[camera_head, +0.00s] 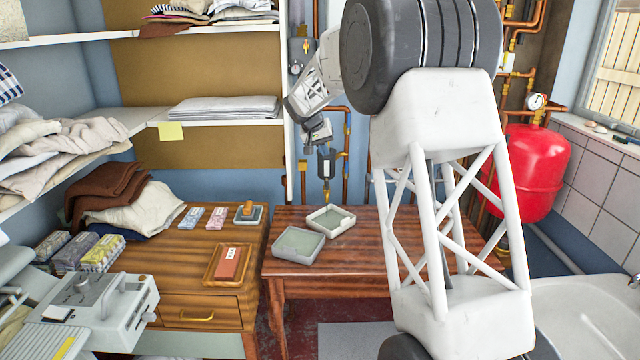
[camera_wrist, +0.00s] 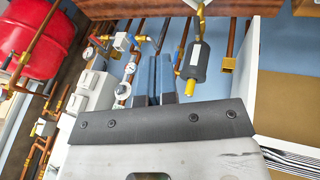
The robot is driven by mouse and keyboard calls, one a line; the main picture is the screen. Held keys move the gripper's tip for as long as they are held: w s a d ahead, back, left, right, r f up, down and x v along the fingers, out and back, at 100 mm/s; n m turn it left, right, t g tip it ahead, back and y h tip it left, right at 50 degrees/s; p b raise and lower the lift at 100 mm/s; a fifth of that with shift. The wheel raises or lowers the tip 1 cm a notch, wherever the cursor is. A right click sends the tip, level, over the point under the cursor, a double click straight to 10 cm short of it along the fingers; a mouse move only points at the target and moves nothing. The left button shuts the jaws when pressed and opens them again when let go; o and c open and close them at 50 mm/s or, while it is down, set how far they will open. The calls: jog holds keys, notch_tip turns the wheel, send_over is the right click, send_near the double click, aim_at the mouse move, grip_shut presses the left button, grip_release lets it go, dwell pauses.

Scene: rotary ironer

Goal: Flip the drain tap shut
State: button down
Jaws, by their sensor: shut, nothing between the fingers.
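A dark cylinder with a white label (camera_head: 327,163) hangs on the copper pipework behind the wooden table. A small brass fitting (camera_head: 326,192), which looks like the drain tap, sits at its lower end. In the wrist view, which appears upside down, the cylinder (camera_wrist: 194,62) is right of my fingers and the brass fitting (camera_wrist: 200,18) is near the top edge. Its lever position is too small to tell. My gripper (camera_head: 319,132) is near the cylinder's upper end in the head view. Its fingers (camera_wrist: 160,62) are shut and empty, apart from the brass fitting.
Copper pipes with gauges and valves (camera_wrist: 122,42) surround this spot. A red tank (camera_head: 530,172) stands right. The wooden table (camera_head: 350,262) below holds two shallow trays (camera_head: 299,245). A white shelf upright (camera_head: 289,100) is close left of my gripper.

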aim_at(327, 184)
jog(key=w+a+f+h, duration=0.1)
jog(key=w+a+f, duration=0.8)
jog(key=w+f, duration=0.3)
jog(key=shift+w+a+t, duration=0.15)
jog(key=shift+w+t, duration=0.25)
jog(key=shift+w, duration=0.75)
jog(key=shift+f, duration=0.25)
jog(key=w+d+f, duration=0.3)
jog(key=d+f, duration=0.5)
jog(key=shift+w+d+f, duration=0.15)
jog(key=shift+w+f, duration=0.1)
jog(key=shift+f, duration=0.15)
